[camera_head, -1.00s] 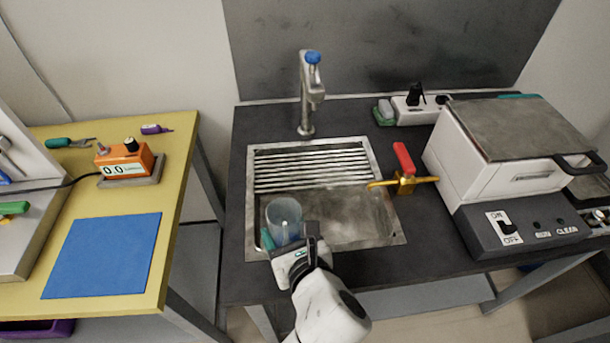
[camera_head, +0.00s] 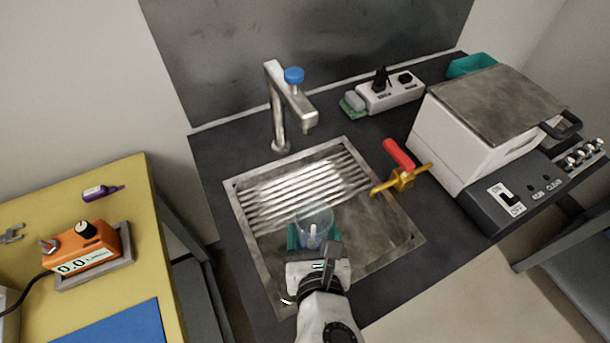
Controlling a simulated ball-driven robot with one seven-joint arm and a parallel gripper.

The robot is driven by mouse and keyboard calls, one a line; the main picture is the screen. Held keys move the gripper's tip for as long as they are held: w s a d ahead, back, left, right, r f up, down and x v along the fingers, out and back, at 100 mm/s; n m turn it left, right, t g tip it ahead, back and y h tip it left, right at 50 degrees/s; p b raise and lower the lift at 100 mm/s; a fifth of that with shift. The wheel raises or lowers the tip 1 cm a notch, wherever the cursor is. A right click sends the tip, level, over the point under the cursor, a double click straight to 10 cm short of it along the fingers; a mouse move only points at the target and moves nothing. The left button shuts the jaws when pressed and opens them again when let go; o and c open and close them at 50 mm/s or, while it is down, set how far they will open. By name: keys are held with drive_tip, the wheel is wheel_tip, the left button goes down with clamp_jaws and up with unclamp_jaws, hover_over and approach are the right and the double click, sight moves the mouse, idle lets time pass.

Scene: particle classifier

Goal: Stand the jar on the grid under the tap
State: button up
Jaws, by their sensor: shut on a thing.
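A clear jar (camera_head: 315,222) is held upright between the teal fingers of my gripper (camera_head: 314,238), over the sink basin near the front edge of the grid. My gripper is shut on it. The slatted metal grid (camera_head: 290,195) covers the back left part of the sink. The tap (camera_head: 279,110), a steel post with a blue knob, stands behind the sink, and its spout (camera_head: 309,126) points forward over the back of the sink. The jar's base is partly hidden by my gripper, so I cannot tell its height above the sink.
A brass valve with a red handle (camera_head: 399,155) overhangs the sink's right rim. A white machine (camera_head: 480,125) stands at right. A power strip (camera_head: 390,92) and sponge lie behind. The yellow table (camera_head: 122,190) with an orange meter (camera_head: 88,245) is at left.

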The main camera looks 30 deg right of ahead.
sight(312, 218)
drive_tip(key=w+d, duration=0.2)
drive_tip(key=w, duration=0.2)
drive_tip(key=w+d, duration=0.2)
drive_tip(key=w, duration=0.3)
drive_tip(key=w+d, duration=0.2)
drive_tip(key=w, duration=0.3)
drive_tip(key=shift+w, duration=0.2)
drive_tip(key=shift+f, duration=1.7)
drive_tip(key=shift+f, duration=0.1)
drive_tip(key=o, duration=1.1)
drive_tip(key=shift+o, duration=0.2)
drive_tip(key=shift+s+a, duration=0.1)
drive_tip(key=shift+s, duration=0.05)
drive_tip(key=v, duration=1.1)
drive_tip(key=shift+s+a+r, duration=0.1)
drive_tip(key=shift+s+r, duration=0.15)
drive_tip(key=shift+s, duration=0.05)
